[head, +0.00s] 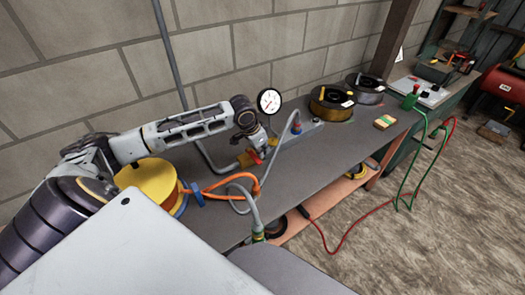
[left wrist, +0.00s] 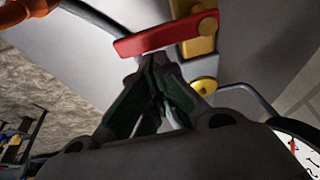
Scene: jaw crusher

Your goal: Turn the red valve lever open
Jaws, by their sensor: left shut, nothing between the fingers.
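The red valve lever (left wrist: 165,38) shows large in the left wrist view, fixed to a yellow valve body (left wrist: 199,40). In the head view the red lever (head: 257,157) is small, beside the yellow valve (head: 244,160) on the workbench. My left gripper (left wrist: 160,60) is shut and empty, with its fingertips right at the lever's lower edge; I cannot tell whether they touch it. In the head view my left gripper (head: 262,145) reaches down at the valve and partly hides it. My right gripper is not in view.
A pressure gauge (head: 269,102) stands behind the valve. A yellow spool (head: 150,182), an orange hose (head: 240,183) and a grey hose (head: 252,210) are near the arm. Dark spools (head: 331,103) stand farther right. The grey workbench (head: 335,150) has bare room right of the valve.

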